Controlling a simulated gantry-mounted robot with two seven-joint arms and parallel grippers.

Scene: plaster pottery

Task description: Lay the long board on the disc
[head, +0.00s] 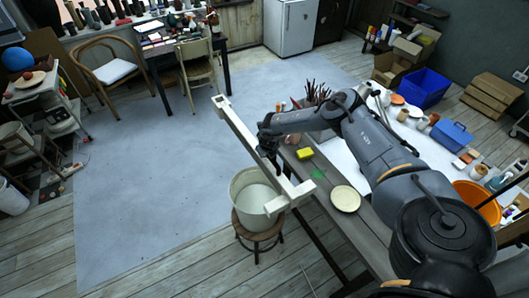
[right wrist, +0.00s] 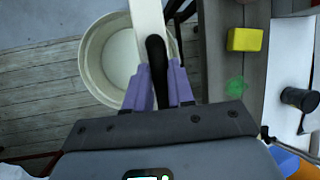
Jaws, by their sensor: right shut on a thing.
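The long board (head: 240,125) is pale, with a small block at its far end and a crosspiece at its near end. It slants in the air above the bucket and the bench's left edge. My right gripper (head: 267,150) is shut on it near its middle. In the right wrist view the board (right wrist: 147,18) runs up from the purple fingers (right wrist: 160,85), with a dark upright part between them. A cream round disc (head: 345,198) lies flat on the bench, right of the board's near end and apart from it. My left gripper is not in view.
A pale bucket (head: 240,207) stands on a round stool (head: 258,235) under the board. A yellow sponge (head: 304,153) and a green patch (head: 318,174) are on the bench (head: 345,232) near the disc. Crowded white surface lies right; the grey floor (head: 150,190) at left is clear.

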